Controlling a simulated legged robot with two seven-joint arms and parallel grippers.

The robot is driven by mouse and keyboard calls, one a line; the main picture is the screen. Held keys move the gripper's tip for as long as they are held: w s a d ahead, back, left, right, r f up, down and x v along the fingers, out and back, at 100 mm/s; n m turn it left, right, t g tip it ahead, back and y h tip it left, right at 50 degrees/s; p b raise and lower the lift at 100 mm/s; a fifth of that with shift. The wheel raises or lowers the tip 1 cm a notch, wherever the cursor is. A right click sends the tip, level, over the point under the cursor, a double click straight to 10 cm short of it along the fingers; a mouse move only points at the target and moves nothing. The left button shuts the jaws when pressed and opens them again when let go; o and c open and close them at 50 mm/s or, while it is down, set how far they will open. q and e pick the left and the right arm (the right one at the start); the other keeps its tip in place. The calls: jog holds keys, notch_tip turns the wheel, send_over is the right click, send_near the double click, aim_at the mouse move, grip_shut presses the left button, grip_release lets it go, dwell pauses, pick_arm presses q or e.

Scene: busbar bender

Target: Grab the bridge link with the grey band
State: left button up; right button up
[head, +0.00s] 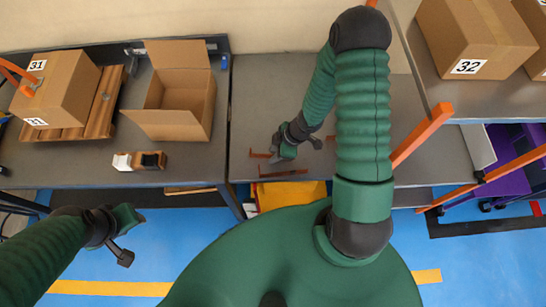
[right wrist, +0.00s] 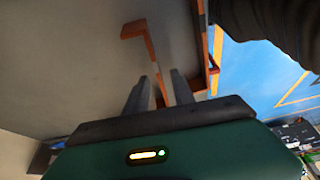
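Copper-brown bridge links lie on the grey table in the middle of the head view: one (head: 259,155) left of my right gripper, another (head: 283,173) along the front edge. My right gripper (head: 284,153) is low over the table beside them. In the right wrist view its two fingers (right wrist: 161,92) stand apart, with the lower end of a bent link (right wrist: 150,48) showing between them; contact cannot be told. A second link (right wrist: 205,55) lies to the right. My left gripper (head: 128,236) is open and empty over the blue floor.
The left table holds an open carton (head: 178,105), a closed box (head: 62,88) marked 31 on a pallet, and a small brown-and-white item (head: 139,161). A yellow bin (head: 290,194) is below the middle table. An orange bar (head: 422,135) and box 32 (head: 476,40) are at right.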

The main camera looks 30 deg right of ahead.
jog(key=shift+w+a+f, duration=0.15)
jog(key=shift+w+a, duration=0.05)
jog(key=shift+s+d, duration=0.15)
jog(key=shift+d, duration=0.1)
grip_shut()
jog(key=shift+a, duration=0.15)
dwell(0.8)
